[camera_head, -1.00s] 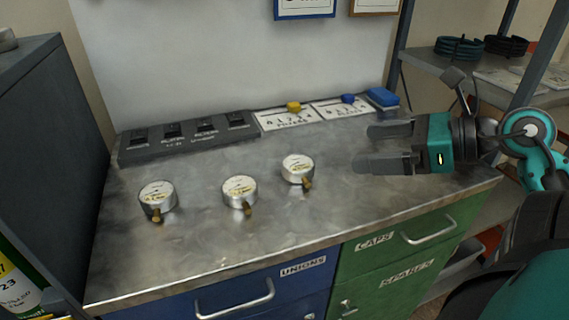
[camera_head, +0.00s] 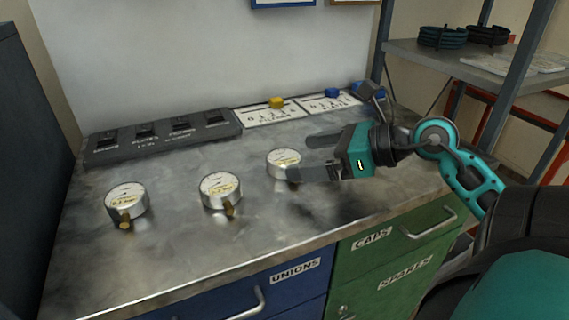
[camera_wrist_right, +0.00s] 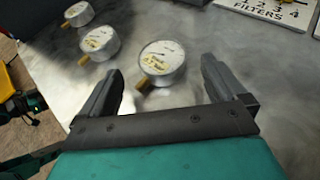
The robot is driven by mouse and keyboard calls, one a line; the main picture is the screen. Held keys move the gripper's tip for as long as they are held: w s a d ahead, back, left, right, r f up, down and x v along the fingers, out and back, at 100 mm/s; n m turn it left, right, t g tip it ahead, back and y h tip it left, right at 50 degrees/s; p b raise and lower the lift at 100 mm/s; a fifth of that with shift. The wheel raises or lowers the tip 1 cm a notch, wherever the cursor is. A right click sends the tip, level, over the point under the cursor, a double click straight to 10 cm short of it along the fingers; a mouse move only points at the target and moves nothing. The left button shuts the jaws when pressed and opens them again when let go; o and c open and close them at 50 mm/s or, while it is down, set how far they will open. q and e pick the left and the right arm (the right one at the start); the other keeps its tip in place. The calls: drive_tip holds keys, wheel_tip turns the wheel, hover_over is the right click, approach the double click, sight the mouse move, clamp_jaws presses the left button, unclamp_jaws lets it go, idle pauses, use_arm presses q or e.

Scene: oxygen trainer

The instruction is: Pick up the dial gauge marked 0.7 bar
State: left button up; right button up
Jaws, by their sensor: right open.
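Three round silver dial gauges with brass stems lie on the metal bench: a left gauge (camera_head: 126,202), a middle gauge (camera_head: 220,189) and a right gauge (camera_head: 283,161). Their printed values are too small to read, so I cannot tell which is marked 0.7 bar. My right gripper (camera_head: 306,158) is open and empty at the right gauge, with its near finger partly covering that gauge in the head view. In the right wrist view, the right gauge (camera_wrist_right: 162,60) sits ahead of and between the open fingers (camera_wrist_right: 160,84), apart from both.
A dark rack with labelled slots (camera_head: 162,138) runs along the back of the bench (camera_head: 180,262). A shelf (camera_head: 460,62) stands at right. The front of the bench is clear.

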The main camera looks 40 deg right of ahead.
sight(291, 158)
drive_tip(key=shift+x, duration=2.6)
drive_tip(key=shift+d+f, duration=0.1)
drive_tip(key=shift+f, duration=0.05)
drive_tip(key=c, duration=1.2)
